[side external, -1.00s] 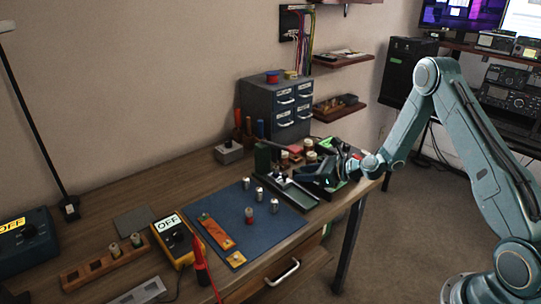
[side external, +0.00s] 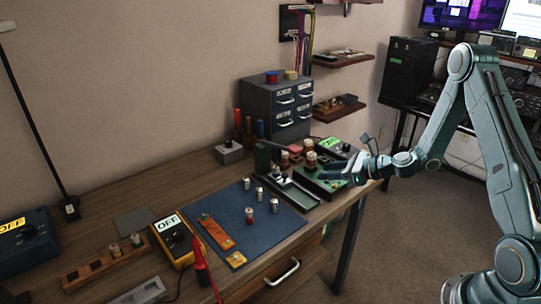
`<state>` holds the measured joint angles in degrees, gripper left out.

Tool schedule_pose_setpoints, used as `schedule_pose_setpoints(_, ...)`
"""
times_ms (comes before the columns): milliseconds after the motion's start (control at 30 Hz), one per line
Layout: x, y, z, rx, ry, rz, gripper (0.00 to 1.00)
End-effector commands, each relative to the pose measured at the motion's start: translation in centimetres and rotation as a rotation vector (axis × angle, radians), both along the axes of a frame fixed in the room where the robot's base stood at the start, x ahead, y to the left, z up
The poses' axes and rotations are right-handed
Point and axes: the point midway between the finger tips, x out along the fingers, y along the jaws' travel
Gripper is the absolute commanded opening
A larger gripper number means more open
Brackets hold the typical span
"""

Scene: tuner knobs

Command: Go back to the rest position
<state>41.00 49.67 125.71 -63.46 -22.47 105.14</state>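My gripper (side external: 343,173) is at the right end of the wooden bench, pointing left, over or beside the edge of a dark device with a green label (side external: 331,142) and several round knobs (side external: 311,159). The gripper is small and dark in this view, and I cannot tell whether its fingers are apart. I see nothing clearly held in it. My arm rises to the right of the bench, over the floor.
A blue mat (side external: 225,213) carries several small metal cylinders (side external: 249,215). A yellow meter marked OFF (side external: 174,240) stands left of it. A grey drawer cabinet (side external: 258,105) stands against the wall. Open floor (side external: 400,250) lies right of the bench.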

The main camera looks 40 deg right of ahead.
Motion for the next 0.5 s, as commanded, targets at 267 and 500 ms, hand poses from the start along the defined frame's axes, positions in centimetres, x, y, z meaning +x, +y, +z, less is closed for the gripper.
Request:
schedule_pose_setpoints(267,0.0,1.0,1.0,-0.078,-0.013,0.065,0.40)
schedule_pose_setpoints(500,-0.6,4.1,3.9,-0.322,-0.055,0.268,0.40)
